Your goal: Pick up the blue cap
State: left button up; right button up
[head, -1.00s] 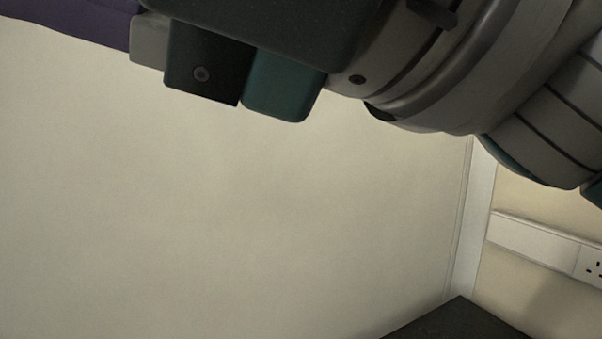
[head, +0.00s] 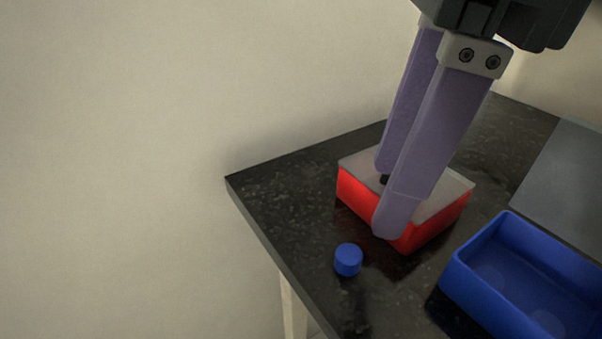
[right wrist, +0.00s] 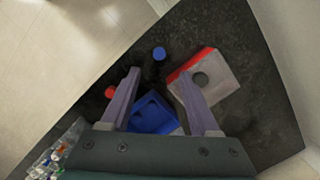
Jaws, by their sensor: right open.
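The blue cap (head: 348,260) is a small cylinder standing on the dark speckled table (head: 283,190), left of the red box's near corner. In the right wrist view the cap (right wrist: 159,53) lies beyond the fingertips, between their lines. My right gripper (head: 388,200) is open, its two purple fingers pointing down. In the head view they overlap the red box; in the right wrist view the gap between the fingertips (right wrist: 160,76) is empty. The fingers are apart from the cap. My left gripper is not in view.
A red box (head: 352,189) with a pale top stands behind the cap; its top has a round hole (right wrist: 200,80). A blue tray (head: 470,288) is at the right, near a grey panel (head: 570,180). The table's left corner is clear. A small red thing (right wrist: 110,91) also shows.

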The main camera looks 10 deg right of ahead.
aim_at(350, 254)
jog(key=shift+a+f, duration=0.25)
jog(key=shift+f, duration=0.9)
jog(key=f, duration=0.3)
jog(key=a+f+b, duration=0.1)
jog(key=f, duration=0.1)
jog(key=shift+w+f, duration=0.15)
jog(key=shift+w, duration=0.15)
grip_shut()
